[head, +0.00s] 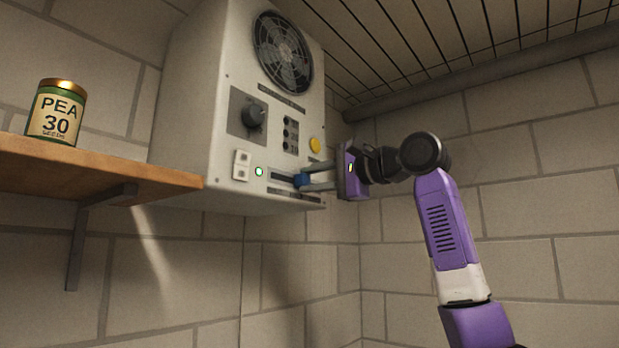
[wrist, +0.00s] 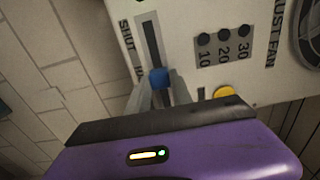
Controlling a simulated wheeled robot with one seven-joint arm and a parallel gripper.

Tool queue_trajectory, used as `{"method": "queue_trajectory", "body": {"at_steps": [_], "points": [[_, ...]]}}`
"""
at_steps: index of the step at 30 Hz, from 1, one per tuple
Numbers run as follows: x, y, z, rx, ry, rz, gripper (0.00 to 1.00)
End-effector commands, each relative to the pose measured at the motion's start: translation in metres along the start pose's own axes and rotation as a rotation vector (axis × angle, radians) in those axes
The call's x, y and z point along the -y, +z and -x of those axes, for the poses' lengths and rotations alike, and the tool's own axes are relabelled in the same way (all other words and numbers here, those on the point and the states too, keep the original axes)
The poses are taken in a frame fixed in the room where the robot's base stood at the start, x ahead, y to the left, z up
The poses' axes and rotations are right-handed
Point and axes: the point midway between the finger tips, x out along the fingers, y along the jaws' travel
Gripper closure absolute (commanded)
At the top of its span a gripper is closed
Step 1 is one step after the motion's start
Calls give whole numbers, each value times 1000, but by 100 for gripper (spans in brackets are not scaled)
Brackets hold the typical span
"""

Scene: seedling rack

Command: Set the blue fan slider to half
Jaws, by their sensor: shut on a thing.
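The blue fan slider knob (head: 301,180) sits in a dark slot on the lower front of the pale fan control box (head: 205,110). It also shows in the wrist view (wrist: 159,78), with bare slot (wrist: 151,42) stretching above it towards the end by the SHUT label. My gripper (head: 304,182) reaches in from the right, its fingers shut on the knob, one on each side in the wrist view (wrist: 161,86). The fingers and gripper body hide the slot's other end. A second label beside the knob is partly covered and unreadable.
Above the slot are a dark dial (head: 253,115), several black buttons (head: 291,134), a yellow button (head: 315,145) and a fan grille (head: 283,52). A green light (head: 259,171) and white switch (head: 241,165) sit left. A PEA tin (head: 57,112) stands on a wooden shelf (head: 120,173).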

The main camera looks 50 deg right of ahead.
Motion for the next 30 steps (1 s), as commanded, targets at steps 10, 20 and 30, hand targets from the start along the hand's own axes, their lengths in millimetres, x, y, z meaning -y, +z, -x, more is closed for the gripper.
{"method": "queue_trajectory", "body": {"at_steps": [10,20,30], "points": [[0,0,0,0,1,0,51],[-2,0,24,0,-1,2,51],[-1,0,72,0,-1,1,51]]}}
